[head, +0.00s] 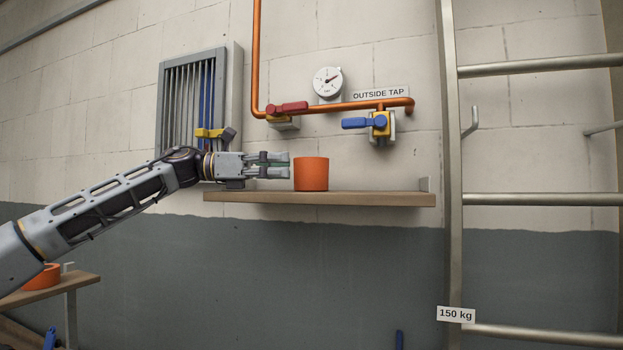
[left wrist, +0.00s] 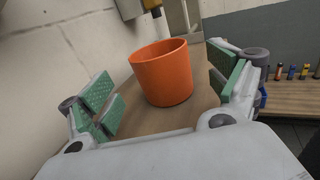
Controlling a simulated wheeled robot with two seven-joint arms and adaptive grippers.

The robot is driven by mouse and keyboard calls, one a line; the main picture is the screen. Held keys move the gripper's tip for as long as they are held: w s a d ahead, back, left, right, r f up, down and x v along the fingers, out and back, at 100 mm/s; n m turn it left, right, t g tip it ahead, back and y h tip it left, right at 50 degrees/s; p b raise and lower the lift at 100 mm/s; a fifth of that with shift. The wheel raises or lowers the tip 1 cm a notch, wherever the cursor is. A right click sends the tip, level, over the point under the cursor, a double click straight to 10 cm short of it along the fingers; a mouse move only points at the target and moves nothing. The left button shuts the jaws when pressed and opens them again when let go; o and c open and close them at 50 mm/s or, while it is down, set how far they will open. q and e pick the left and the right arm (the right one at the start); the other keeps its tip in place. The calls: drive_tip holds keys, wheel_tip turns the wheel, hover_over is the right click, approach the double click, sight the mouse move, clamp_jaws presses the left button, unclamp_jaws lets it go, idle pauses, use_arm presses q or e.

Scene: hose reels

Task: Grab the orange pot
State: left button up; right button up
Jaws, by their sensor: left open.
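An orange pot (head: 311,174) stands upright on a wooden wall shelf (head: 380,199). My left gripper (head: 283,164) comes in from the left above the shelf, level with the pot and just left of it. In the left wrist view the pot (left wrist: 163,74) stands ahead, between the lines of the two open fingers with green pads (left wrist: 165,92). Nothing is between the pads, and the pot does not appear gripped. A second orange pot (head: 43,277) is at lower left, partly hidden by my left arm. My right gripper is not in view.
Above the shelf runs an orange pipe (head: 256,60) with a red-handled valve (head: 287,109), a blue-handled tap (head: 365,123) and a gauge (head: 327,82). A metal ladder (head: 451,170) stands to the right. A barred vent (head: 187,105) is behind my arm. The shelf right of the pot is clear.

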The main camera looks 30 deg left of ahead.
sight(298, 167)
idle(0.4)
use_arm(q)
drive_tip(key=shift+p+x, duration=0.7)
drive_tip(key=shift+x, duration=1)
drive_tip(key=shift+p+x, duration=0.45)
drive_tip(key=shift+x, duration=0.95)
drive_tip(key=c, duration=1.1)
drive_tip(key=shift+s+r, duration=0.1)
drive_tip(key=shift+r, duration=0.1)
drive_tip(key=shift+c, duration=0.2)
